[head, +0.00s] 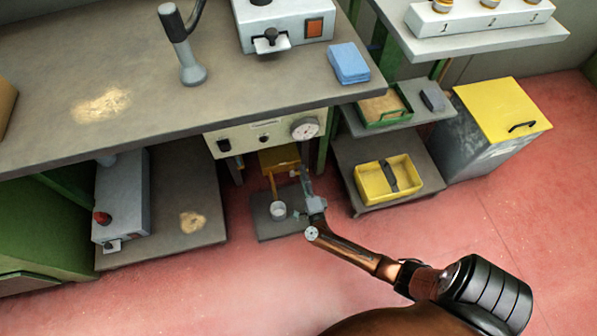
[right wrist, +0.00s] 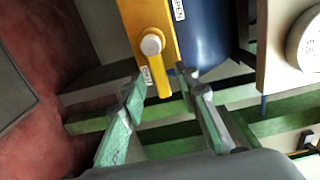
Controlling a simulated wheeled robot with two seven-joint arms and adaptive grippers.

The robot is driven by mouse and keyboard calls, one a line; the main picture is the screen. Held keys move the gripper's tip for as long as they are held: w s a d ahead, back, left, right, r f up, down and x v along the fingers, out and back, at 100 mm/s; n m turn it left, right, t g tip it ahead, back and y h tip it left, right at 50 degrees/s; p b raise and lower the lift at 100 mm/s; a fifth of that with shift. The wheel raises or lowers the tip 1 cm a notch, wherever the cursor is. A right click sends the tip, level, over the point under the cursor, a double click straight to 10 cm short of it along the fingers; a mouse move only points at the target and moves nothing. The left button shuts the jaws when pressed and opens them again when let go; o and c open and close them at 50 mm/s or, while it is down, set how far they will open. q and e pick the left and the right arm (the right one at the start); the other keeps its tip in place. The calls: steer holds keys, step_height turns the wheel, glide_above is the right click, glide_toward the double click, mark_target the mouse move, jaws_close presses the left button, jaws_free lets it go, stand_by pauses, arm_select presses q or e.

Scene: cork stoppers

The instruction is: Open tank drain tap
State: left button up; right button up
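The tap is a yellow plate (right wrist: 150,15) with a lever (right wrist: 161,75) on a pale round pivot (right wrist: 151,44). In the right wrist view the lever hangs down, beside a small label too blurred to read surely; a label reading "OPEN" (right wrist: 179,9) is at the upper right. The blue tank (right wrist: 207,30) shows behind. My right gripper (right wrist: 158,78) is open, its fingers on either side of the lever's lower end in the picture; contact cannot be told. In the head view my right gripper (head: 301,176) is under the bench, by the yellow part (head: 279,158). My left gripper is out of view.
The bench top (head: 235,95) overhangs the tap area, with a panel and a dial (head: 305,128) under its edge. A white cup (head: 278,211) stands on a low grey base below. Shelves with a yellow tray (head: 372,187) stand to the right. The red floor in front is clear.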

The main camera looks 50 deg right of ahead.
steer(key=shift+x, duration=0.9)
steer(key=shift+a, duration=0.1)
jaws_close()
